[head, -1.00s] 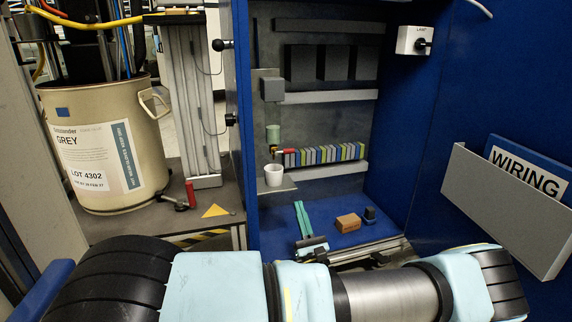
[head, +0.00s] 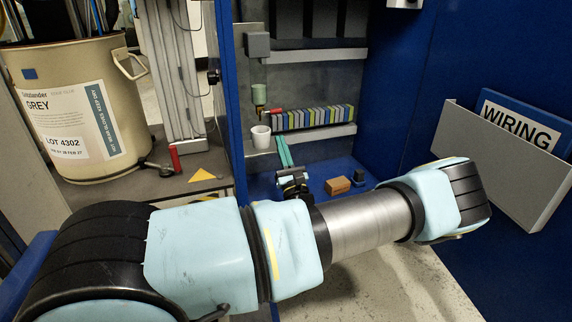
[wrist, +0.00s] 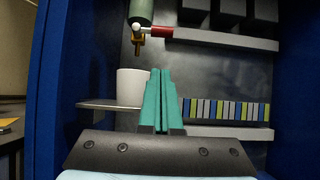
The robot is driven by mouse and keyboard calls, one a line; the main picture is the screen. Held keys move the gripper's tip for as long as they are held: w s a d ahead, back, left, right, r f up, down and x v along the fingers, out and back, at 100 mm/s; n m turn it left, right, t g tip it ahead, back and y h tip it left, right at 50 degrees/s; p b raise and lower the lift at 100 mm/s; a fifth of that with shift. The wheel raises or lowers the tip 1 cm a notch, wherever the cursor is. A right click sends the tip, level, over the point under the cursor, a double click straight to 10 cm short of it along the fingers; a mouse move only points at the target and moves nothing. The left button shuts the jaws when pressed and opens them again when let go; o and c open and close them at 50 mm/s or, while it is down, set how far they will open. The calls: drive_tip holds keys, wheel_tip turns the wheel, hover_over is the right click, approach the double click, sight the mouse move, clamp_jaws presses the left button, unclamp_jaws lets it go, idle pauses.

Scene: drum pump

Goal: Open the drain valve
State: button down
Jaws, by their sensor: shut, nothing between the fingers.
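The drain valve shows in the wrist view as a brass spout (wrist: 138,44) under a green bowl (wrist: 140,11), with a red lever (wrist: 161,33) lying level and pointing right. In the head view the green bowl (head: 259,94) is small and the valve below it is hard to make out. A white cup (wrist: 131,87) stands on a small shelf below the spout; it also shows in the head view (head: 260,136). My gripper (wrist: 155,72) has teal fingers, closed together and empty. They point up, below the lever and just right of the cup in the wrist view, apart from the lever.
A row of coloured terminal blocks (head: 312,117) lies right of the valve. The blue cabinet wall is close on the left. A brown block (head: 337,185) lies on the cabinet floor.

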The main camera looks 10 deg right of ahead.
sight(272, 111)
drive_tip(key=shift+w+a+r+b, duration=0.1)
drive_tip(key=shift+w+r+b, duration=0.2)
drive_tip(key=shift+r, duration=0.55)
drive_tip(key=shift+w+a+r+b, duration=0.1)
drive_tip(key=shift+w+r+b, duration=0.1)
drive_tip(key=shift+w+r, duration=0.45)
drive_tip(key=shift+w+r+b, duration=0.15)
drive_tip(key=shift+r+b, duration=0.1)
drive_tip(key=shift+r, duration=0.75)
drive_tip(key=shift+r, duration=0.1)
